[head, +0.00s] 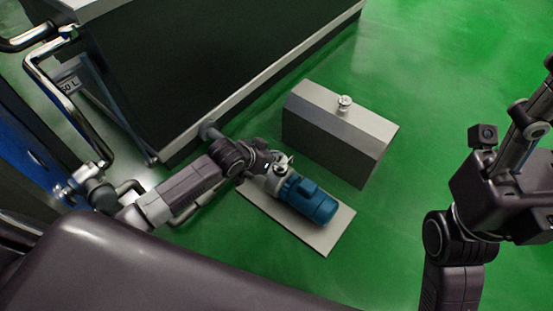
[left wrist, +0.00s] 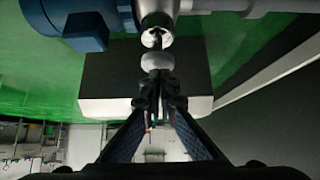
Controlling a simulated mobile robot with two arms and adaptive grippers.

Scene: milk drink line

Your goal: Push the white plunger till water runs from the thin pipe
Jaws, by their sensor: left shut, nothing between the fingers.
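A blue motor (head: 309,201) with a grey pump head stands on a pale base plate (head: 330,236). My left gripper (head: 277,160) is at the pump head, beside a small white piece (head: 285,164); whether this is the plunger I cannot tell. In the left wrist view the shut, empty fingers (left wrist: 158,76) point at a round whitish cap (left wrist: 154,61) just past their tips. A shiny round fitting (left wrist: 157,38) lies beyond it, by the blue motor (left wrist: 85,25). Touch is unclear. My right gripper (head: 530,115) is partly cut off. I make out no thin pipe or running water.
A grey box (head: 335,140) with a small whitish knob (head: 344,103) on top stands behind the pump. A large dark tank (head: 210,65) is at the back left. Bent metal pipes (head: 62,98) run at the left.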

